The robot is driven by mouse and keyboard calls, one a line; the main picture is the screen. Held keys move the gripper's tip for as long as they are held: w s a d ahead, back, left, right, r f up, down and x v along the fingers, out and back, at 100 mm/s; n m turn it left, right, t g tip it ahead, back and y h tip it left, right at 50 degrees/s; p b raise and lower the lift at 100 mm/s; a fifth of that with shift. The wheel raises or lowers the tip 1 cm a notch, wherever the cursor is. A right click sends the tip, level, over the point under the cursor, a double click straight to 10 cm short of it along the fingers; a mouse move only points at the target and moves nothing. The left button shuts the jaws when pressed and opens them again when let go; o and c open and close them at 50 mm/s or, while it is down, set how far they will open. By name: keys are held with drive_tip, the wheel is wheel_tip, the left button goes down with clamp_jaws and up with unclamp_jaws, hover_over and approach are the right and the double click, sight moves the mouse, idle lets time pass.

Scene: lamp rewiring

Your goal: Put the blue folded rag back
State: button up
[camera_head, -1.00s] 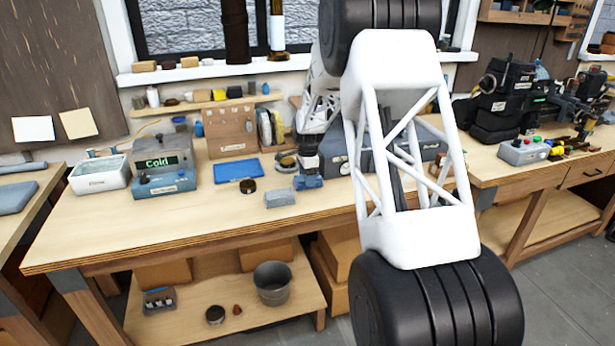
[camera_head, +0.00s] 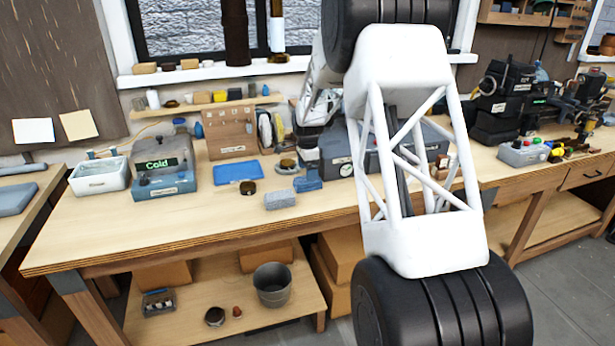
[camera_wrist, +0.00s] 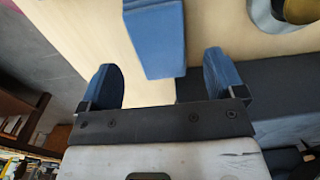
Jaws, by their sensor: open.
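The blue folded rag (camera_head: 308,181) lies on the workbench (camera_head: 225,220), just right of a small grey-blue block and in front of the dark toolbox. In the wrist view the rag (camera_wrist: 154,38) shows as a thick blue slab beyond the fingertips, apart from both. My gripper (camera_wrist: 164,82) is open and empty, with its two blue-padded fingers spread wide. In the head view my arm hides most of the gripper.
The grey-blue block (camera_head: 280,200), a round dish (camera_head: 287,167) and a flat blue mat (camera_head: 238,172) are near the rag. The toolbox (camera_head: 340,155) stands close behind; its surface also fills the wrist view's right side (camera_wrist: 290,85). The front left bench is clear.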

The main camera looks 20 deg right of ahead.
wheel_tip(320, 180, up, 9)
drive_tip(key=shift+f, duration=0.15)
drive_tip(key=shift+s, duration=0.1)
idle(0.8)
drive_tip(key=s+a+r+n, duration=0.3)
drive_tip(key=s+r, duration=0.1)
drive_tip(key=s, duration=0.6)
drive_tip(key=s+a+r+n+t, duration=0.1)
drive_tip(key=s+a+r+n, duration=0.3)
drive_tip(key=s, duration=0.5)
drive_tip(key=s+a+r+n, duration=0.2)
drive_tip(key=s+r, duration=0.3)
drive_tip(key=s, duration=0.5)
drive_tip(key=s+a+f+n, duration=0.1)
drive_tip(key=s+n, duration=0.2)
drive_tip(key=s, duration=0.6)
drive_tip(key=s+a+f+n+t, duration=0.1)
drive_tip(key=s+f+n, duration=0.1)
drive_tip(key=s, duration=0.8)
drive_tip(key=s+a+f+n, duration=0.1)
drive_tip(key=s+n, duration=0.2)
drive_tip(key=s, duration=0.7)
drive_tip(key=shift+s+a+f+n+t, duration=0.15)
drive_tip(key=shift+a+f+n+t, duration=0.15)
drive_tip(key=shift+f+n, duration=0.1)
drive_tip(key=shift+c, duration=0.2)
